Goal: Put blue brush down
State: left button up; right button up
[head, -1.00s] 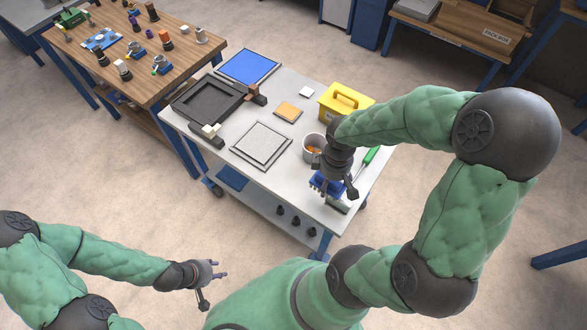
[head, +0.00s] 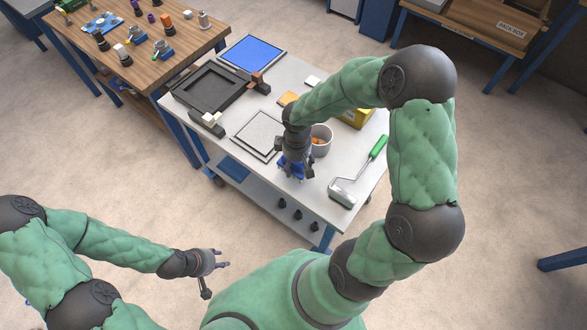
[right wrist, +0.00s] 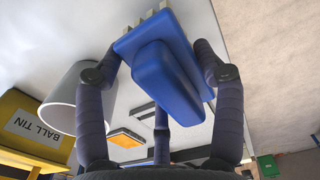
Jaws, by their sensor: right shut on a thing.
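My right gripper (head: 295,168) is shut on the blue brush (head: 284,161) over the near part of the white table, in front of the grey square plate. In the right wrist view, the blue brush (right wrist: 165,75) sits between the fingers of the right gripper (right wrist: 160,76), its pale bristle tufts at the top edge. Whether the brush touches the table cannot be told. My left gripper (head: 214,273) is empty, fingers spread apart, over the floor left of my body.
A white cup (head: 326,131) with orange contents stands just right of the gripper. The grey plate (head: 258,134), black tray (head: 208,89) and yellow ball tin (right wrist: 38,125) are close by. The table's front edge is near.

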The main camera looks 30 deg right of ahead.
aim_at(294, 168)
jog(key=shift+w+a+f, duration=0.2)
jog(key=shift+w+f, duration=0.05)
jog(key=shift+f, duration=0.1)
jog(key=shift+w+a+f+b, duration=0.15)
jog(key=shift+f+b, duration=0.55)
jog(key=shift+f, duration=1)
jog(key=shift+f, duration=0.2)
jog(key=o, duration=1.2)
jog(key=shift+r, duration=0.1)
